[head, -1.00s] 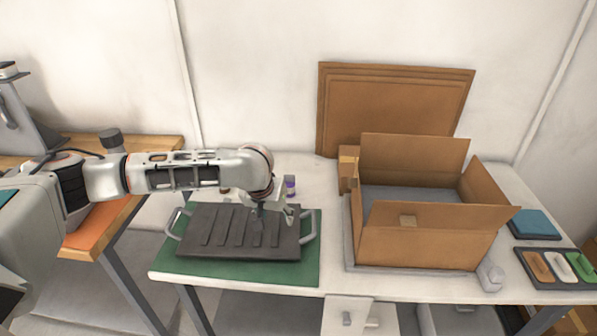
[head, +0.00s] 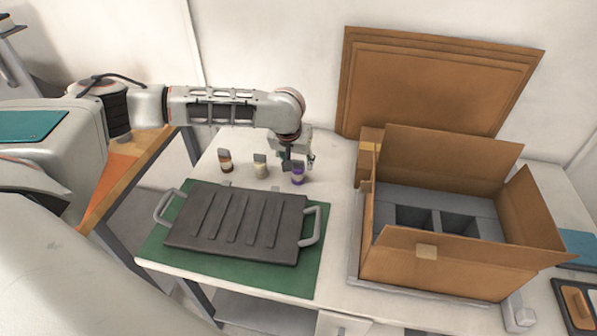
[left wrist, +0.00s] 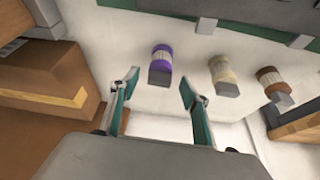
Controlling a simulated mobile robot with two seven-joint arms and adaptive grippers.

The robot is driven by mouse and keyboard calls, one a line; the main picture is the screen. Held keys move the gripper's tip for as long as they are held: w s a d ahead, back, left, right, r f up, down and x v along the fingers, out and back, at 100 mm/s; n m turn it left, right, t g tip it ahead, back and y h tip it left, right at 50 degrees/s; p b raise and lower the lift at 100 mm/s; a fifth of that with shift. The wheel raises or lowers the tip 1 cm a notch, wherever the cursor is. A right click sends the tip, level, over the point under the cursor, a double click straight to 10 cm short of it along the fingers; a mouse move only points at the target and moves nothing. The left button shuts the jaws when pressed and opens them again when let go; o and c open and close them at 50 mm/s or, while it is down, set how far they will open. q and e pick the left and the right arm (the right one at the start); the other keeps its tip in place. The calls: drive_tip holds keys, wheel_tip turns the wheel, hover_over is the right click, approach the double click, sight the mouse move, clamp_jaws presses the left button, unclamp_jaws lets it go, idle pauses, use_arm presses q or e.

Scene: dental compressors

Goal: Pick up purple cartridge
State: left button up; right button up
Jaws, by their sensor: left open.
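The purple cartridge (head: 297,176) stands on the white table behind the dark ribbed plate, the rightmost of three small cartridges. It has a purple body with a pale band and a grey block on top. In the left wrist view the purple cartridge (left wrist: 161,62) lies ahead of and between the fingertips, apart from both. My left gripper (head: 298,163) is open and empty just above and behind it; it also shows in the left wrist view (left wrist: 160,82). My right gripper is not in view.
A cream cartridge (head: 261,167) and a brown cartridge (head: 225,161) stand to the left. The ribbed plate (head: 236,222) with side handles lies on a green mat (head: 308,279) in front. An open cardboard box (head: 430,272) with grey inserts stands to the right.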

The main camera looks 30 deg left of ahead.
sight(297, 163)
use_arm(q)
drive_tip(key=x, duration=0.4)
drive_tip(key=c, duration=1.2)
